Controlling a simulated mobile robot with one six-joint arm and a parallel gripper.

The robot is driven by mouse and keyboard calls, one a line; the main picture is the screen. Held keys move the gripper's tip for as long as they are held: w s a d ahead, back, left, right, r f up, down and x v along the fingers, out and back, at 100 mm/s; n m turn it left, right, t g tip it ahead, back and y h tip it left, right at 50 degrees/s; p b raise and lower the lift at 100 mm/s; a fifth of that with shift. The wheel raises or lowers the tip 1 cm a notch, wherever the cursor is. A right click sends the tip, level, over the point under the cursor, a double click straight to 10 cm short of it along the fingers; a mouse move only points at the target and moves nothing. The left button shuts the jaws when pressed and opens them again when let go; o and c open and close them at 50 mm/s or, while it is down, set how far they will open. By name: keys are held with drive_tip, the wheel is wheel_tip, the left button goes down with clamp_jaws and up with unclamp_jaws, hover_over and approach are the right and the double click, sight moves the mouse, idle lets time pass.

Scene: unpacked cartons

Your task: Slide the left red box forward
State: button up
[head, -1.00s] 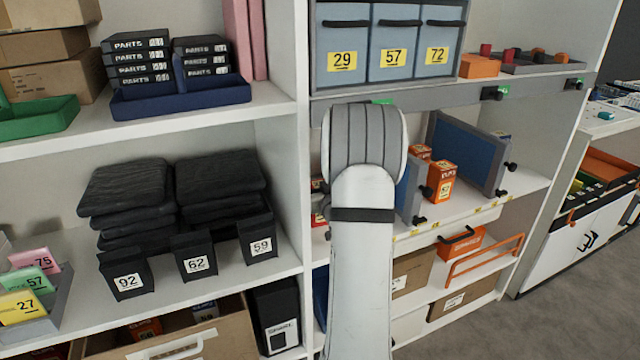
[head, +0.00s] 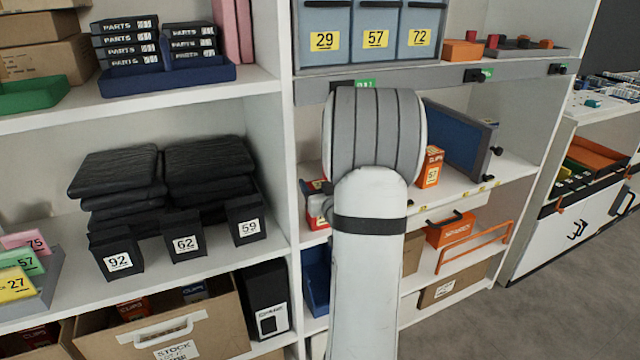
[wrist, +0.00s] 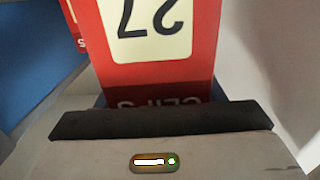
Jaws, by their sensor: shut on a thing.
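The red box (wrist: 157,62) fills the middle of the wrist view, its white label reading 27 upside down. Its lower end is hidden behind the dark edge of my gripper (wrist: 160,119), which is shut on it. In the head view the red box (head: 316,188) shows beside my arm on the middle shelf, partly covered by the arm. Another red surface (wrist: 73,25) shows behind at the left in the wrist view. The far fingertip is hidden.
A blue divider panel (head: 460,140) and an orange box (head: 429,168) stand right of my arm on that shelf. A white upright (head: 285,170) is close on the left. Grey bins (head: 375,35) sit above. A blue surface (wrist: 35,60) is left of the box.

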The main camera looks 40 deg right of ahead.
drive_tip(key=o, duration=1.2)
drive_tip(key=v, duration=0.7)
drive_tip(key=shift+s+p, duration=0.3)
drive_tip(key=shift+s, duration=0.1)
drive_tip(key=shift+a, duration=0.1)
